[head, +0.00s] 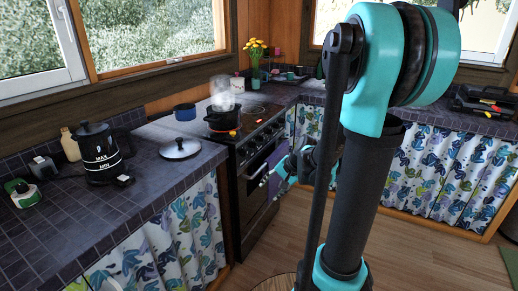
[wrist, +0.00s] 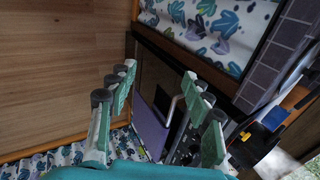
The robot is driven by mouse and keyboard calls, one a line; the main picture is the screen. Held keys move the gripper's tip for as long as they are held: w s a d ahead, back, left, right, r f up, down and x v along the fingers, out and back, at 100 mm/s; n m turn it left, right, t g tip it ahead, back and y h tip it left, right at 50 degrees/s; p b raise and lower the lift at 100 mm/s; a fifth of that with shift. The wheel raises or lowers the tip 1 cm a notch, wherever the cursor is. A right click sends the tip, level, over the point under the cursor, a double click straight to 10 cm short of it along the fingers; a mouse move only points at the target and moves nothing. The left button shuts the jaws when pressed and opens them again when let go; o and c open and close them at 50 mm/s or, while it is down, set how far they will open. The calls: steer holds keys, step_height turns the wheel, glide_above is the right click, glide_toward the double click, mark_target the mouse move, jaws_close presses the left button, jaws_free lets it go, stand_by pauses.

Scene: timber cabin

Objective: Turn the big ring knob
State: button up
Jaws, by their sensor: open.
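The black stove (head: 255,185) stands at the counter's corner, with a row of small knobs (head: 262,138) along its upper front edge. I cannot tell which of them is the big ring knob. In the wrist view the stove front appears turned on its side, with the oven handle (wrist: 170,113) and a purple cloth (wrist: 150,127) between and beyond my fingers. My gripper (wrist: 160,82) is open and empty, its two teal fingers wide apart. In the head view my gripper (head: 272,178) is in front of the stove, partly hidden by my arm.
A steaming black pot (head: 222,121) is on the stove. A lid (head: 180,149), a blue pot (head: 185,112) and a kettle (head: 98,155) stand on the tiled counter to the left. Patterned curtains (head: 440,160) hang below the right counter. The wooden floor (head: 430,255) is clear.

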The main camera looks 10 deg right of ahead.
steer(key=w+d+m+t+y, duration=0.1)
steer(key=w+m+y, duration=0.4)
steer(key=w, duration=0.8)
steer(key=m+t+y, duration=0.5)
steer(key=m, duration=0.7)
glide_toward(255, 146)
steer(key=w+f+x, duration=0.1)
steer(key=x, duration=0.7)
steer(key=shift+w+d, duration=0.2)
steer(key=shift+d, duration=0.1)
steer(key=c, duration=1.1)
